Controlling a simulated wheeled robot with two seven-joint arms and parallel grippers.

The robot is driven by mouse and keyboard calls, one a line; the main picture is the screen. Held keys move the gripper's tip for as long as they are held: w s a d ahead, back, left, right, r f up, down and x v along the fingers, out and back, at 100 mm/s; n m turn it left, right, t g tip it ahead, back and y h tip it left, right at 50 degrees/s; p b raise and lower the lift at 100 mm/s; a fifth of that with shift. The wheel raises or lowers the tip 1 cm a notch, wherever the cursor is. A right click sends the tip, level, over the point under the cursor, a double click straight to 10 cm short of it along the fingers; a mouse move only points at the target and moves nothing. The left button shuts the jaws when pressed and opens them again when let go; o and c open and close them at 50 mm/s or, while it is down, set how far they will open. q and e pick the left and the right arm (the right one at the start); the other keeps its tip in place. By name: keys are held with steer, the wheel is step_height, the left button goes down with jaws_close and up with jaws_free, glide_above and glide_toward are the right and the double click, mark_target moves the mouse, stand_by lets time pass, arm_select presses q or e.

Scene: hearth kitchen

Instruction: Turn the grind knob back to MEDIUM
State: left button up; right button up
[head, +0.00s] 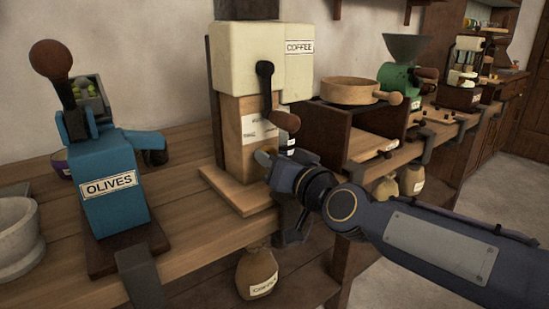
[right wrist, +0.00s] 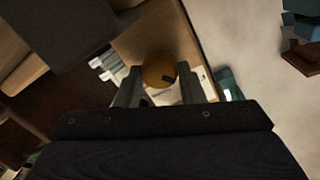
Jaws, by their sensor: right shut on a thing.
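The cream coffee grinder (head: 235,60), labelled COFFEE, stands on a wooden base on the bench. A dark crank with a brown handle (head: 280,120) hangs on its front. White labels show on the wooden front below, with lettering too small to read. My right gripper (head: 275,165) is low at the grinder's front, below the crank handle. In the right wrist view, its fingers are shut on a round orange-brown knob (right wrist: 159,69) with a dark mark, which I take as the grind knob. The head view hides this knob behind my gripper. My left gripper is out of view.
A blue OLIVES press (head: 112,190) and a stone mortar (head: 18,235) stand to the left. A dark wooden stand with a round pan (head: 348,92) and a green grinder (head: 395,80) are to the right.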

steer(key=m, duration=0.3)
steer(key=shift+m+g, duration=0.4)
steer(key=shift+m, duration=1.5)
steer(key=o, duration=1)
